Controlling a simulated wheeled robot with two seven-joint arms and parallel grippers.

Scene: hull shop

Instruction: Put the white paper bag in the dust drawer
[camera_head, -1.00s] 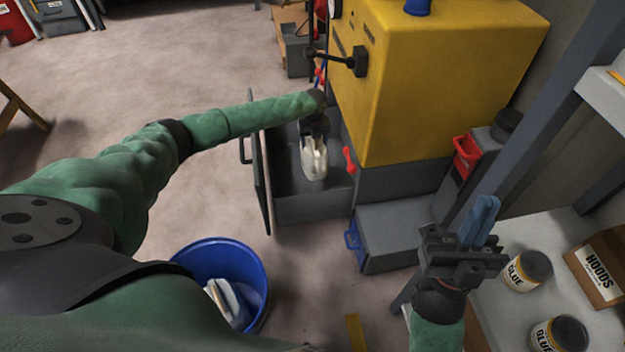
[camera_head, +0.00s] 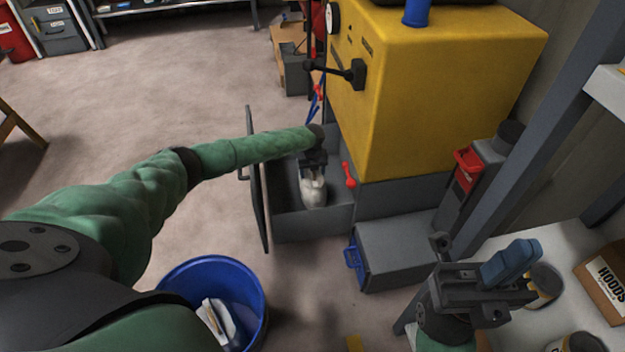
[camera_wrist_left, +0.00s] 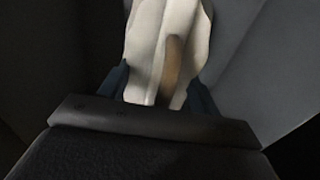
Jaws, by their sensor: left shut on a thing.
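The white paper bag (camera_head: 313,192) is low inside the open grey dust drawer (camera_head: 285,231) under the yellow machine. My left gripper (camera_head: 313,174) reaches down into the drawer and is shut on the bag's top. In the left wrist view the pale bag (camera_wrist_left: 150,45) sits between the dark blue fingers, with a brownish patch on it. I cannot tell whether the bag's base touches the drawer floor. My right gripper (camera_head: 510,262) is over the shelf at the right; its blue fingers look closed together, with nothing seen between them.
The yellow machine (camera_head: 440,90) stands right behind the drawer. A red-handled latch (camera_head: 348,175) is by the drawer's right side. A grey box with a blue handle (camera_head: 400,248) lies to the right. A blue bucket (camera_head: 255,325) holding pale scraps stands in front on the floor.

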